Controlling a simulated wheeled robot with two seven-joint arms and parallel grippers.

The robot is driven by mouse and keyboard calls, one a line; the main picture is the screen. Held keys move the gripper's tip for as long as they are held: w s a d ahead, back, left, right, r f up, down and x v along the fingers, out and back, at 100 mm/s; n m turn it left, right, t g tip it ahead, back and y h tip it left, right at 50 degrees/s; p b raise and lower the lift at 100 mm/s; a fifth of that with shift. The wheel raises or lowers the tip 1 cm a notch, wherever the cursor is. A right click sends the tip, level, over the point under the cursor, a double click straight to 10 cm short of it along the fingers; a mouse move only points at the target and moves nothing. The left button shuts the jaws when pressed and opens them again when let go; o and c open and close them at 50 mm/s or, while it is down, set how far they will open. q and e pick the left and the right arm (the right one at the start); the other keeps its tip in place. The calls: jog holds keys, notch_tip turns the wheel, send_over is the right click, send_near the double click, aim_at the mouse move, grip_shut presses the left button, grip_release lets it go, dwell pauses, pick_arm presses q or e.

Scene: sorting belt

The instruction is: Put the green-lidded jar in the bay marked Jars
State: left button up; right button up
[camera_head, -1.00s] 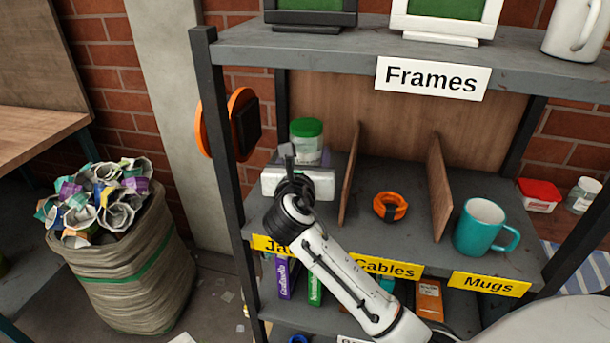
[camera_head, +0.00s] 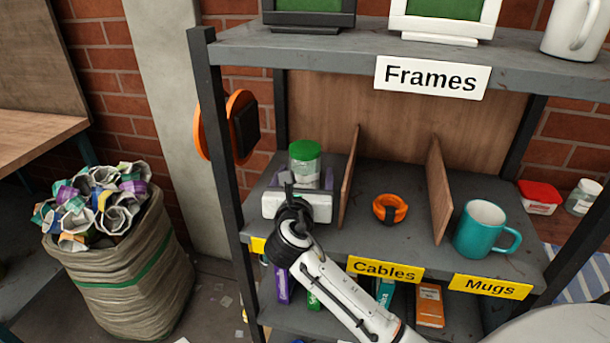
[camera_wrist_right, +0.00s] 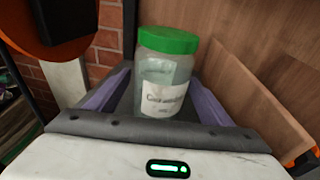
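The green-lidded jar (camera_head: 305,168) is clear with a white label and stands upright in the left bay of the middle shelf. It also shows in the right wrist view (camera_wrist_right: 166,75). My right gripper (camera_head: 303,180) is open, with its purple-padded fingers on either side of the jar; in the wrist view (camera_wrist_right: 158,92) gaps show between fingers and glass. The jar's base is hidden behind the gripper body. The Jars label (camera_head: 258,244) is mostly covered by my right arm. My left gripper is not in view.
A wooden divider (camera_head: 348,180) stands close right of the jar. The Cables bay holds an orange coil (camera_head: 390,208), the Mugs bay a teal mug (camera_head: 478,232). A dark shelf post (camera_head: 216,130) is at left, the Frames shelf (camera_head: 330,45) above.

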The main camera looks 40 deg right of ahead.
jog(key=shift+r, duration=0.2)
jog(key=v, duration=1.2)
